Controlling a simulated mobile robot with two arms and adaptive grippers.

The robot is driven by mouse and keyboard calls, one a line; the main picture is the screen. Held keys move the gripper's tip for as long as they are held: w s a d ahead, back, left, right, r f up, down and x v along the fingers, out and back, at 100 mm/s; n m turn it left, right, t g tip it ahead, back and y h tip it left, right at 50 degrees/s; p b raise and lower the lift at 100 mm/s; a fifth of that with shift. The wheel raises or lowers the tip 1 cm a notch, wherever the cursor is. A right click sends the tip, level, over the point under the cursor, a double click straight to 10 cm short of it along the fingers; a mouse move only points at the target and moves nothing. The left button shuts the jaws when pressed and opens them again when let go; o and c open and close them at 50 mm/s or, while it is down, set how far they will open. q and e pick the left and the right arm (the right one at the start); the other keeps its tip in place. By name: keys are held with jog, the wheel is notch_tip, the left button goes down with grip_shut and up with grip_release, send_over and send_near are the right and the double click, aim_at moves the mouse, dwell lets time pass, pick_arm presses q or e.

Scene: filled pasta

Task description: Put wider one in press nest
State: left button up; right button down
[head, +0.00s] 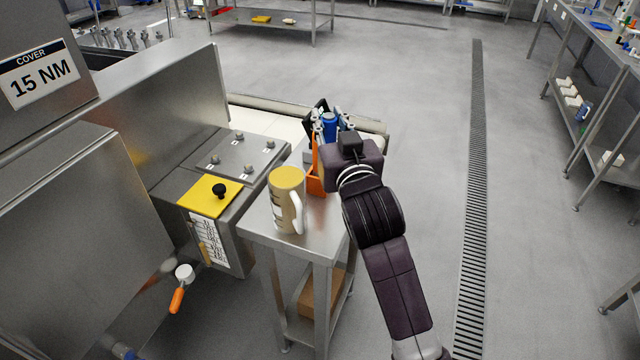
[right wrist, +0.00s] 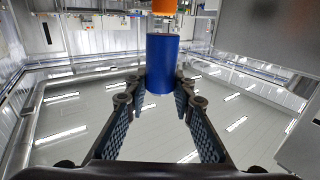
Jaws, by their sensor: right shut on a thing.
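My right gripper (head: 327,126) is above the far end of the small steel stand, its fingers pointing away from me. It is shut on a blue cylinder (head: 330,124). In the right wrist view the blue cylinder (right wrist: 161,64) stands upright between the two fingertips (right wrist: 161,84). I cannot tell whether it is the wider one, as no second cylinder shows clearly. An orange holder (head: 315,172) stands just below and left of the gripper, partly hidden by it. No press nest can be made out for sure. My left gripper is not in view.
Open floor lies to the right.

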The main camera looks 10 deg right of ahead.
jog(key=shift+f+b, duration=1)
jog(key=shift+f, duration=8.85)
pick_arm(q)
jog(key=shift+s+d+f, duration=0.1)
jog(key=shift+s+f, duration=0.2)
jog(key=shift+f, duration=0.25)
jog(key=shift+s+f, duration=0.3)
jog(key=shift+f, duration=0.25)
pick_arm(e)
jog(key=c, duration=1.7)
grip_release()
jog(key=shift+f, duration=0.1)
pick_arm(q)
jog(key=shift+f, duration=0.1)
pick_arm(e)
jog(key=shift+o, duration=0.2)
